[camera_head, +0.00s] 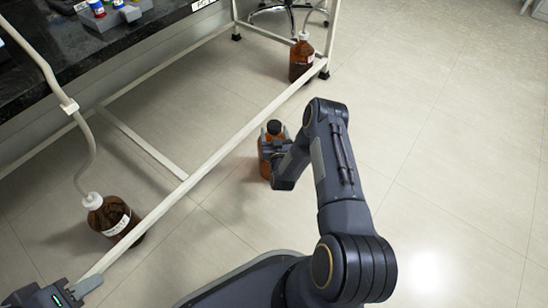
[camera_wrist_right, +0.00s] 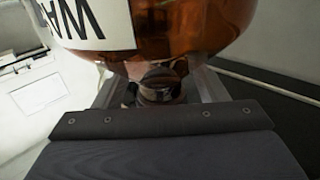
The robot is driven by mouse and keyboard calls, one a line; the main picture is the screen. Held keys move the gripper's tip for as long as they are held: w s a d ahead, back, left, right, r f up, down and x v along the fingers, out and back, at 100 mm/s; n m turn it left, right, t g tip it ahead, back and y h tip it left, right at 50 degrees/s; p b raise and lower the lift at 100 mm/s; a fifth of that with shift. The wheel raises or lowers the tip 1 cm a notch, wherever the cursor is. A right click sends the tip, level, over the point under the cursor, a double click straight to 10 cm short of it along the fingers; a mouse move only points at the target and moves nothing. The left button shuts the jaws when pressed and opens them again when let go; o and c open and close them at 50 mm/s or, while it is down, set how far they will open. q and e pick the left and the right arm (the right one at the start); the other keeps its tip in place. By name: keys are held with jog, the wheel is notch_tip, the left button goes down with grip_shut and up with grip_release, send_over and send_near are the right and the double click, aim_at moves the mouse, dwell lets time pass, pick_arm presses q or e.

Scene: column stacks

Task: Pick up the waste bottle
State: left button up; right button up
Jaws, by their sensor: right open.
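An amber bottle with a black cap (camera_head: 266,163) stands upright on the floor in the head view. My right gripper (camera_head: 274,146) is at its upper part and partly hides it. In the right wrist view the amber bottle (camera_wrist_right: 190,38) fills the top, with a white label reading "WA". Its dark neck and cap (camera_wrist_right: 160,84) lie between the two spread fingers of my right gripper (camera_wrist_right: 157,88), which is open around it. Whether the fingers touch it cannot be told. My left gripper (camera_head: 62,298) is at the bottom left corner, partly cut off, far from this bottle.
A white bench frame (camera_head: 215,166) runs diagonally just left of the bottle. Two other amber bottles with white caps and tubes stand by it, one at the near left (camera_head: 117,222) and one at the back (camera_head: 300,65). The floor to the right is clear.

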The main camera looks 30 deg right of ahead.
jog(key=shift+w+d, duration=0.1)
jog(key=shift+w, duration=0.1)
grip_shut()
dwell(0.3)
jog(key=shift+r, duration=0.1)
